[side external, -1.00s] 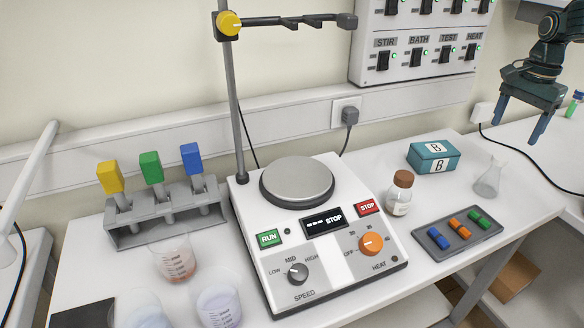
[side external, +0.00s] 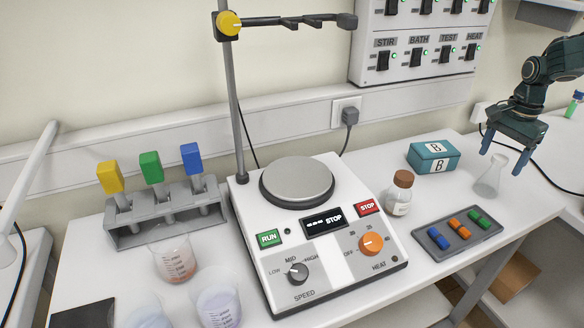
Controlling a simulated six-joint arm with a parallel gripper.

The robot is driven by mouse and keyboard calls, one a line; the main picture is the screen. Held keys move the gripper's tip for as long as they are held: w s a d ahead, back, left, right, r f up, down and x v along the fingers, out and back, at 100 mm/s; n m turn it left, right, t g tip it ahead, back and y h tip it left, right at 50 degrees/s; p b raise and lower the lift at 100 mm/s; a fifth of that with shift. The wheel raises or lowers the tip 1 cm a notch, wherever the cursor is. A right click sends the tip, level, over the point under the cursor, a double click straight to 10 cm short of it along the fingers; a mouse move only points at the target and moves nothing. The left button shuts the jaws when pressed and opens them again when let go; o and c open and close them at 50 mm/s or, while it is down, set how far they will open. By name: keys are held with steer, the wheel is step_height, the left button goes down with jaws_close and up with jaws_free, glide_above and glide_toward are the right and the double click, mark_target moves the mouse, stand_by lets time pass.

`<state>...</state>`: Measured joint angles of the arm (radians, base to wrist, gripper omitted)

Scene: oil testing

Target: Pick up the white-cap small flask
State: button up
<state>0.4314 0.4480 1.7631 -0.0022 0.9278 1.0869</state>
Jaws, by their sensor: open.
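A small clear conical flask (side external: 489,179) stands upright on the right part of the white bench. I cannot tell whether the fingers touch the flask.
A teal box marked B (side external: 434,157) and a brown-capped bottle (side external: 399,193) stand left of the flask. A grey tray with coloured pieces (side external: 459,240) lies in front. The hotplate stirrer (side external: 316,240) fills the middle. A cable (side external: 540,172) runs behind the flask.

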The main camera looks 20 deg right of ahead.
mark_target(494, 172)
steer(key=shift+f, duration=0.2)
steer(key=shift+f, duration=2.55)
steer(key=c, duration=1.1)
steer(key=shift+r, duration=0.15)
step_height(494, 172, up, 20)
steer(key=shift+f, duration=0.1)
